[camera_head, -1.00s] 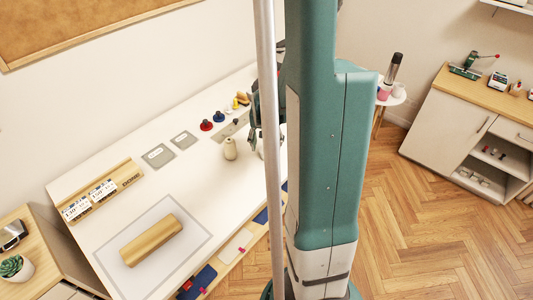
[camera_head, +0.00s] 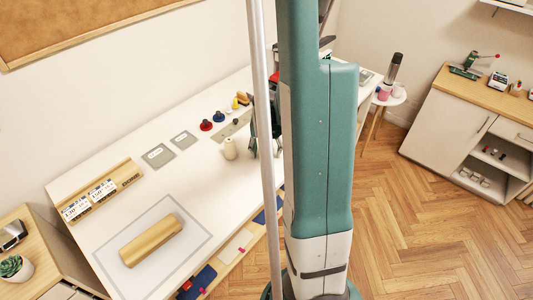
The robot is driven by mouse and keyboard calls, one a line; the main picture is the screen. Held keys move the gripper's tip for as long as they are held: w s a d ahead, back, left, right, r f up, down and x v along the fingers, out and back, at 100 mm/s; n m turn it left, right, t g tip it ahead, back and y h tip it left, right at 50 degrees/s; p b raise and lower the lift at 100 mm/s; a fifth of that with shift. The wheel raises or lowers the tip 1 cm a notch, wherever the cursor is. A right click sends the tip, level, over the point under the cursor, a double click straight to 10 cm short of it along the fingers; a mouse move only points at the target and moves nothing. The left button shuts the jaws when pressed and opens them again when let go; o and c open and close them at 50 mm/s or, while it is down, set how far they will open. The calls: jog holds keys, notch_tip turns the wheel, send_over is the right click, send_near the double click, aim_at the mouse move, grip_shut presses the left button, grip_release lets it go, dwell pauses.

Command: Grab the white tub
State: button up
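I cannot clearly make out a white tub; the part of the white table (camera_head: 190,185) behind my arm and the pole is hidden. A small cream, bottle-like object (camera_head: 230,148) stands upright on the table, just left of my gripper and apart from it. A small whitish container (camera_head: 399,91) stands on the round side table at the right, far from my gripper. My gripper (camera_head: 264,150) is low over the table's right part, mostly covered by the pole and my arm. Whether its fingers hold anything is hidden.
A wooden block (camera_head: 152,240) lies on a mat at the front left. A pink cup (camera_head: 383,94) and a dark flask (camera_head: 394,68) stand on the side table. The table's middle is clear.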

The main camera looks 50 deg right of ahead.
aim_at(267, 149)
dwell(0.4)
jog(key=c, duration=1)
jog(key=shift+r, duration=0.1)
jog(key=shift+r+p, duration=0.35)
jog(key=shift+r, duration=4.55)
